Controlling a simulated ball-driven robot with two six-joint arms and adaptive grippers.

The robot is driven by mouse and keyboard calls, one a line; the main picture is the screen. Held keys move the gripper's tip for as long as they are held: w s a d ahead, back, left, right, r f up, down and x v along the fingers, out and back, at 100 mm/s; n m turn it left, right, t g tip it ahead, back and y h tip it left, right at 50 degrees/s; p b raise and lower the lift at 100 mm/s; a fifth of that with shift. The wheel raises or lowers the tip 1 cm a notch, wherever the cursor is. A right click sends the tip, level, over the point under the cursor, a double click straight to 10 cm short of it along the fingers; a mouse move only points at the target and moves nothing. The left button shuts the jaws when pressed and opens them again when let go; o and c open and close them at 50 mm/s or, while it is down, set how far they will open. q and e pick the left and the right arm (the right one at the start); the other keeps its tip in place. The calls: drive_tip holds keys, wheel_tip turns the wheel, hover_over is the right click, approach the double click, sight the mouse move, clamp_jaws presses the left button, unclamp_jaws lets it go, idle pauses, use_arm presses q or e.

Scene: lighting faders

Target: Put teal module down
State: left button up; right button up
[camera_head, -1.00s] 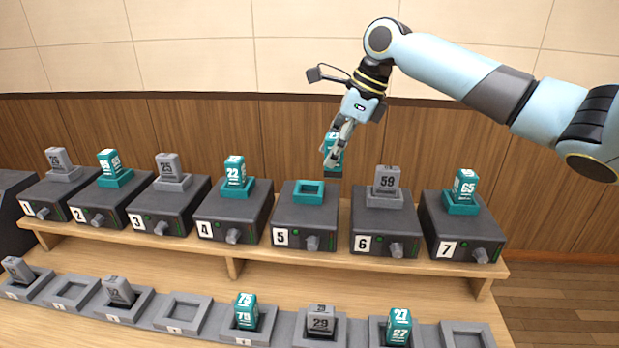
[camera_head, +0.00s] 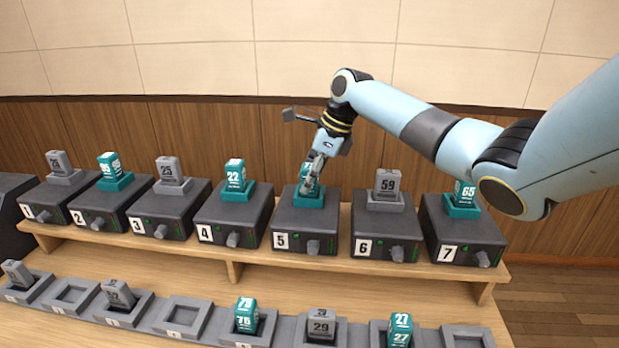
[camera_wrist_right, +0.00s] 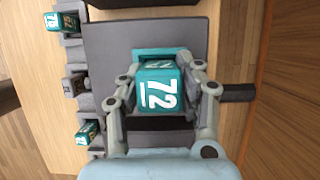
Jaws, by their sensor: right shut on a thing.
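My right gripper (camera_head: 313,184) is shut on a teal module (camera_head: 306,176) at box 5. In the right wrist view the module (camera_wrist_right: 158,92) shows the number 72, with a finger of the gripper (camera_wrist_right: 160,95) on each side. The module is upright at the teal socket (camera_head: 307,201) on top of box 5 (camera_head: 303,228). Its lower end is at the socket; I cannot tell whether it is fully seated. The socket's rim also shows in the right wrist view (camera_wrist_right: 150,53). My left gripper is not in view.
Box 4 (camera_head: 228,217) holds a teal module 22 (camera_head: 235,175). Box 6 (camera_head: 385,229) holds a grey module 59 (camera_head: 387,181). Box 7 (camera_head: 461,232) holds a teal module 65. In front, a lower row of grey trays holds several modules; some trays, like one empty tray (camera_head: 182,315), are bare.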

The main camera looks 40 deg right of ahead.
drive_tip(key=shift+f, duration=0.1)
drive_tip(key=o, duration=1.2)
drive_tip(key=v, duration=1.2)
